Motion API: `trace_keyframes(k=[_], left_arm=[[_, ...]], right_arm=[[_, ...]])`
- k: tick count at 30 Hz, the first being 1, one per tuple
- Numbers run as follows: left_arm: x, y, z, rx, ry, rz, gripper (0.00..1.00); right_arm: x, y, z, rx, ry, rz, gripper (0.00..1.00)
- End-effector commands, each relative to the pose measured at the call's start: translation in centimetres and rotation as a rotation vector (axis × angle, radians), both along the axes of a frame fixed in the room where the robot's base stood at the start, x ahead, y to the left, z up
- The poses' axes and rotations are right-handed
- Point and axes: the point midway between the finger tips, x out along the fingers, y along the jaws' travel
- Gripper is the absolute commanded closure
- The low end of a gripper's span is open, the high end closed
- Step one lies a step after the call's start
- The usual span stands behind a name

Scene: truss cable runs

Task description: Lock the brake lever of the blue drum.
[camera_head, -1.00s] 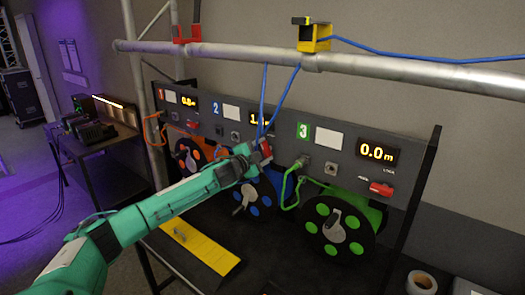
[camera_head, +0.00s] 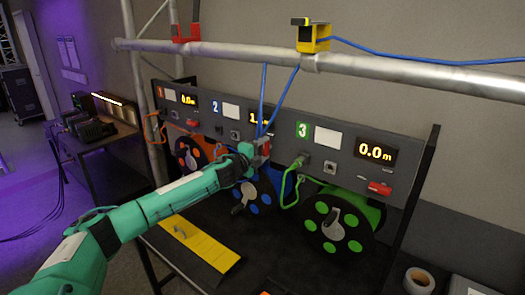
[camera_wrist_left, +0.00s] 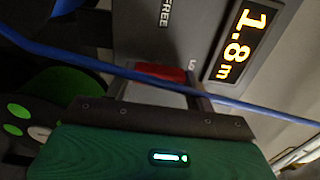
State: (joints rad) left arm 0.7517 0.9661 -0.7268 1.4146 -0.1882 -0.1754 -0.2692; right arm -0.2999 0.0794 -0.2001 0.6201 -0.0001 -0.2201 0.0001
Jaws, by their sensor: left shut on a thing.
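The blue drum (camera_head: 264,191) sits under panel section 2, partly hidden behind my left arm. Its red brake lever (camera_wrist_left: 160,73) shows in the left wrist view between my fingers, on the side of the partly covered "LO" label, away from "FREE". My left gripper (camera_head: 264,149) is at the panel and shut on this lever; in the head view the gripper mostly covers it. The section's display (camera_wrist_left: 238,42) reads 1.8 m in the wrist view. My right gripper is not in view.
A blue cable (camera_wrist_left: 100,68) crosses close to my left gripper and runs up to the truss pipe (camera_head: 400,70). The orange drum (camera_head: 192,152) and green drum (camera_head: 340,225) flank the blue one. A yellow plate (camera_head: 200,242) lies in front.

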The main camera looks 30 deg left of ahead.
Motion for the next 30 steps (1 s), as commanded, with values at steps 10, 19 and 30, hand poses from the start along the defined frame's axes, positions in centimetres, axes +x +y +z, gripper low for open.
trace_keyframes(k=[10,19,30], left_arm=[[0.0,-0.1,-0.2,0.007,0.001,-0.001,0.68],[0.0,0.0,-0.1,0.005,0.001,0.000,0.24],[-2.2,0.3,-0.5,0.007,0.001,0.000,0.24]], right_arm=[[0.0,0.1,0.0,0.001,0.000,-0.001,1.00],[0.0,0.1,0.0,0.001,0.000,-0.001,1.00],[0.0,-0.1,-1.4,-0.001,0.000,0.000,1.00]])
